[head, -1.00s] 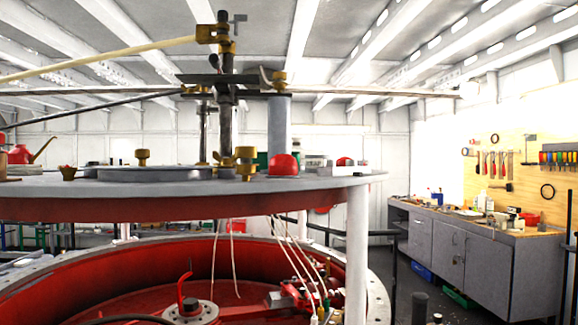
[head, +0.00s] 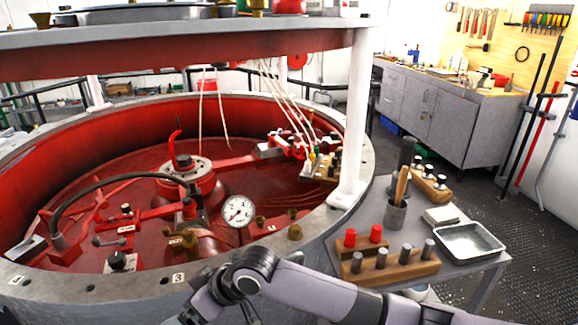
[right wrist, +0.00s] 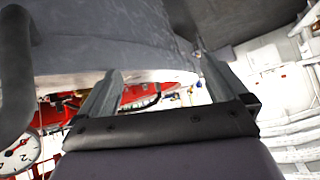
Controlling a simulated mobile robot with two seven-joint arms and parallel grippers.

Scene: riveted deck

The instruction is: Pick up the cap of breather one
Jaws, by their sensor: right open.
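I cannot tell which part is the cap of breather one. Small brass fittings show in the head view: one brass fitting (head: 295,232) at the near right rim of the red round housing (head: 60,135), and a smaller one (head: 260,221) left of it beside the gauge. Number plates 3 (head: 178,278) and 4 (head: 15,281) sit on the near rim; no plate 1 is readable. My right arm crosses the bottom of the head view. In the right wrist view my right gripper (right wrist: 158,82) is open, with nothing between its fingers. My left gripper is not in view.
A pressure gauge (head: 237,210) stands inside the housing. A white post (head: 355,130) carries the raised lid (head: 200,35). At right, a side table (head: 455,263) holds wooden blocks with red and grey plugs, a tool cup (head: 395,215) and a metal tray (head: 468,240).

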